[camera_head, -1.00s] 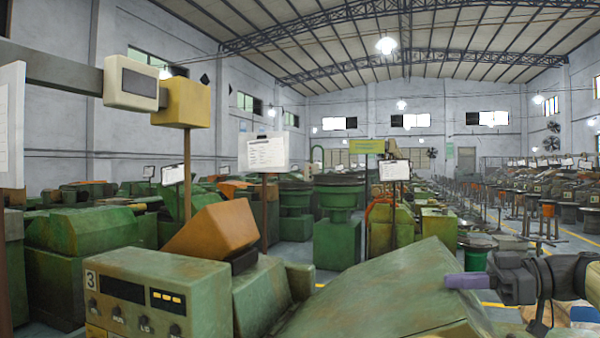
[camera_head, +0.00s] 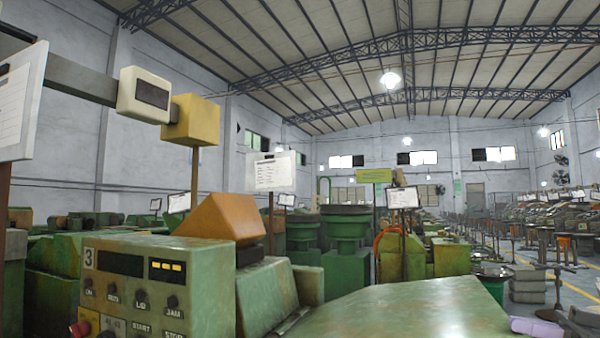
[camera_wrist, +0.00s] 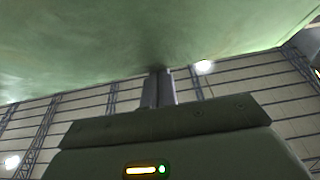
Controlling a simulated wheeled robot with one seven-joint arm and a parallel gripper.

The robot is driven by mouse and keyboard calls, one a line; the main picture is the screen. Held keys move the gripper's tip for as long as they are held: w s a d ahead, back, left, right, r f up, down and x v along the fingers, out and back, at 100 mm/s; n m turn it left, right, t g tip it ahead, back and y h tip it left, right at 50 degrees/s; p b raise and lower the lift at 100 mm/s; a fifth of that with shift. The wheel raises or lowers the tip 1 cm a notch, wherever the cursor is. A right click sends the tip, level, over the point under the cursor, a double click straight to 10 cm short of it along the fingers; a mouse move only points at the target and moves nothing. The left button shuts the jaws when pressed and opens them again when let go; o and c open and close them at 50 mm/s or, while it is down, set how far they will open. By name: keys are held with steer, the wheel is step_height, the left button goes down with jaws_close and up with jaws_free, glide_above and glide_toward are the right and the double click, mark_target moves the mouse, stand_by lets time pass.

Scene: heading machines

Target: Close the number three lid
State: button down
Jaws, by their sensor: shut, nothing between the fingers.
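The number three machine shows its "3" label and button panel (camera_head: 140,290) at lower left in the head view. Its green lid (camera_head: 400,308) spreads across the lower middle, looking nearly flat; its near part is cut off by the frame. In the wrist view, my gripper (camera_wrist: 157,76) points up at a broad green surface (camera_wrist: 130,35), apparently the lid. The shut fingers meet or nearly meet it; contact is unclear. They hold nothing.
An orange-brown box (camera_head: 222,218) sits on the machine behind the panel. A yellow box (camera_head: 193,120) and a cream box (camera_head: 144,95) hang on a bar at upper left. Other green machines stand behind.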

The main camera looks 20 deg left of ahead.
steer(key=shift+d+f+y+b, duration=0.15)
steer(key=shift+d+f+b, duration=0.1)
steer(key=shift+f+b, duration=0.5)
steer(key=shift+d+f+y+b, duration=0.2)
steer(key=shift+f+b, duration=0.3)
steer(key=shift+f, duration=0.3)
steer(key=shift+r+p, duration=0.4)
steer(key=shift+r, duration=0.2)
steer(key=r+p, duration=0.1)
steer(key=d+r, duration=0.1)
steer(key=shift+d+r+p, duration=0.1)
steer(key=shift+r+p, duration=0.2)
steer(key=shift+p, duration=0.1)
steer(key=f+v, duration=0.2)
steer(key=v, duration=0.7)
steer(key=shift+a+p, duration=0.2)
steer(key=shift+p, duration=0.15)
